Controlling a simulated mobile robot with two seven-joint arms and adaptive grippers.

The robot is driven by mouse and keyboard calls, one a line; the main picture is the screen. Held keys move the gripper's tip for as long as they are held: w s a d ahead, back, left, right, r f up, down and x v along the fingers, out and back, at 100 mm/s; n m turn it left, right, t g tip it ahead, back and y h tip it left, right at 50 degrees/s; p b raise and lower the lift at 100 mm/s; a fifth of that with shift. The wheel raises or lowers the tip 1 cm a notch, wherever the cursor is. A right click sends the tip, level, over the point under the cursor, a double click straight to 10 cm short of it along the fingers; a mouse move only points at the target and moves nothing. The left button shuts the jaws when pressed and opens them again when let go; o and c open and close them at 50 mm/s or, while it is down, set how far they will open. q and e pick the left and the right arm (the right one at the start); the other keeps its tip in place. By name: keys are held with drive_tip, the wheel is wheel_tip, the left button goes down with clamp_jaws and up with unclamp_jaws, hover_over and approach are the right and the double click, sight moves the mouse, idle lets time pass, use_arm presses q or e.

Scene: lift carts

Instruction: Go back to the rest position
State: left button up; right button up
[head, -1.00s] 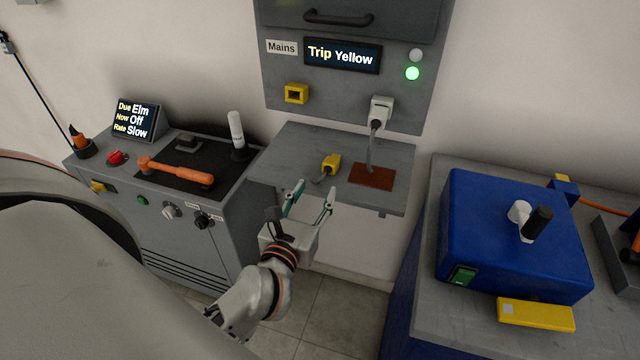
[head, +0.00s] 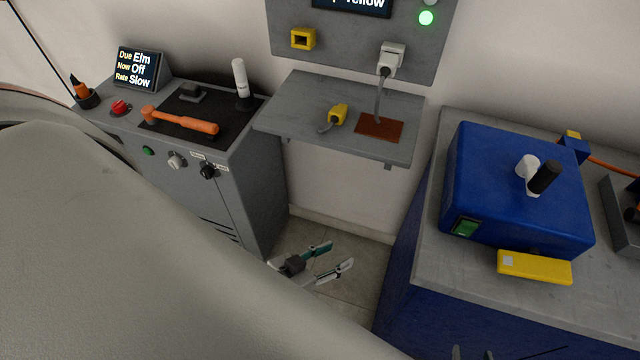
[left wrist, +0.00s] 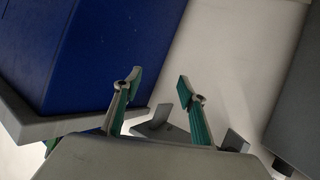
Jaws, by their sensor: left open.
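My left gripper (head: 332,258) is open and empty. In the head view it hangs low over the tiled floor, below the grey wall shelf and between the grey cabinet and the blue bench. In the left wrist view its two green-padded fingers (left wrist: 158,84) stand apart with nothing between them.
The grey shelf (head: 290,113) holds a yellow plug (head: 338,114) and a brown pad (head: 380,128). The grey cabinet (head: 250,190) carries an orange hammer (head: 185,122). A blue box (head: 500,200) and a yellow device (head: 535,267) are on the right bench. Floor between is clear.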

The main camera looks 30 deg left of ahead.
use_arm(q)
drive_tip(key=s+f+m, duration=0.1)
drive_tip(key=s+a+f+m+g+y, duration=0.1)
drive_tip(key=f, duration=0.1)
drive_tip(key=a+f+m, duration=0.1)
drive_tip(key=shift+s+f+g, duration=0.3)
drive_tip(key=shift+s, duration=0.1)
idle(0.7)
